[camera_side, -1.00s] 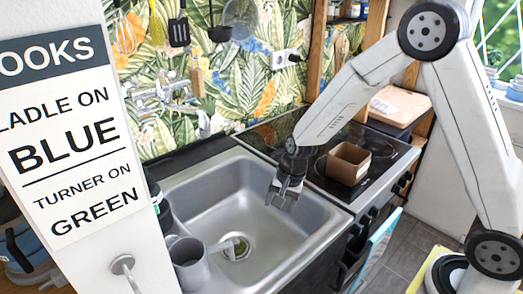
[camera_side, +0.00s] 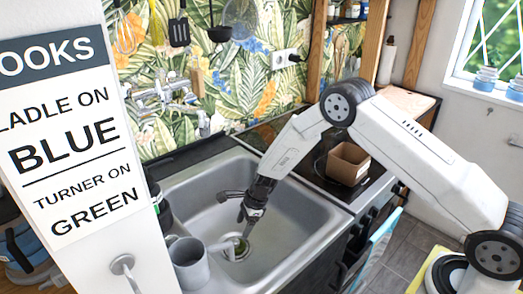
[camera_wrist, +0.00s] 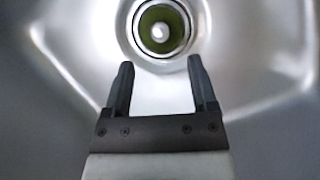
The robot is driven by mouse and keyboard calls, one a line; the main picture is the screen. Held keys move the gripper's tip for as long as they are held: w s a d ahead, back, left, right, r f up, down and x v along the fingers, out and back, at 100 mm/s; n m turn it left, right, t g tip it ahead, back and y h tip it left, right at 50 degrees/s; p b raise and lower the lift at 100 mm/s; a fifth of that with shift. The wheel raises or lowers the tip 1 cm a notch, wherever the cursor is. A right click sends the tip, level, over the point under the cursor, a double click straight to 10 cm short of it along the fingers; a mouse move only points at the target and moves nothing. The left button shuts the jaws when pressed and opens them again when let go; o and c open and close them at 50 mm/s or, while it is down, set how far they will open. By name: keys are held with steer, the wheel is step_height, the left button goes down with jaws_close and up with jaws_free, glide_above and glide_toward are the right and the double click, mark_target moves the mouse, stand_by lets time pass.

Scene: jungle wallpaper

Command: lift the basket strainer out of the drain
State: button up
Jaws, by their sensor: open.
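The drain (camera_side: 238,250) lies in the floor of the steel sink, toward the left of the basin in the side view. In the wrist view the drain (camera_wrist: 161,27) is a round metal ring with a greenish inside, near the top of the picture. A small pale round knob (camera_wrist: 160,32) shows at its centre, which looks like the strainer's; the rest of the strainer is hard to tell apart. My gripper (camera_wrist: 158,85) is open and empty, its fingers pointing toward the drain. In the side view my gripper (camera_side: 243,222) is low in the basin, just above the drain.
The sink's steel walls (camera_side: 310,220) surround my gripper. A grey mug (camera_side: 190,265) stands at the basin's left front edge, with a pale thing lying between it and the drain. A brown box (camera_side: 347,163) sits on the hob to the right.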

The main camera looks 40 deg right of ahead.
mark_target(236, 241)
steer(key=shift+x, duration=3.85)
jaws_close()
